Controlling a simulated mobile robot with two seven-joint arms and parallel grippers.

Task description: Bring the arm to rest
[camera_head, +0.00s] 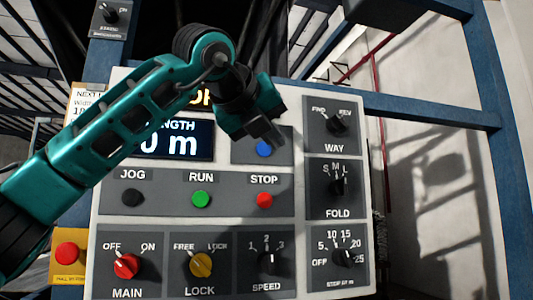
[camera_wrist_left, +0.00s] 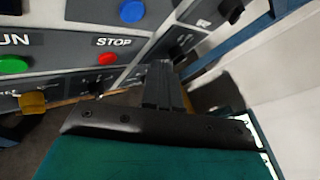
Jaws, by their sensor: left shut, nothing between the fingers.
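My left arm comes in from the left in the head view, teal and black, and crosses in front of a grey control panel (camera_head: 200,218). My left gripper (camera_head: 272,140) is shut and empty, close in front of the panel near the blue button (camera_head: 264,148). Whether it touches the panel cannot be told. In the wrist view the shut black fingers (camera_wrist_left: 162,75) point toward the panel, with the red STOP button (camera_wrist_left: 108,59) to their left and the blue button (camera_wrist_left: 132,11) above. The arm hides part of the display (camera_head: 180,142). My right gripper is not in view.
The panel carries black JOG (camera_head: 133,197), green RUN (camera_head: 201,199) and red STOP buttons, plus several knobs, including red MAIN (camera_head: 126,265) and yellow LOCK (camera_head: 201,264). A red button on a yellow box (camera_head: 68,253) sits lower left. Blue frame beams (camera_head: 440,112) stand right.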

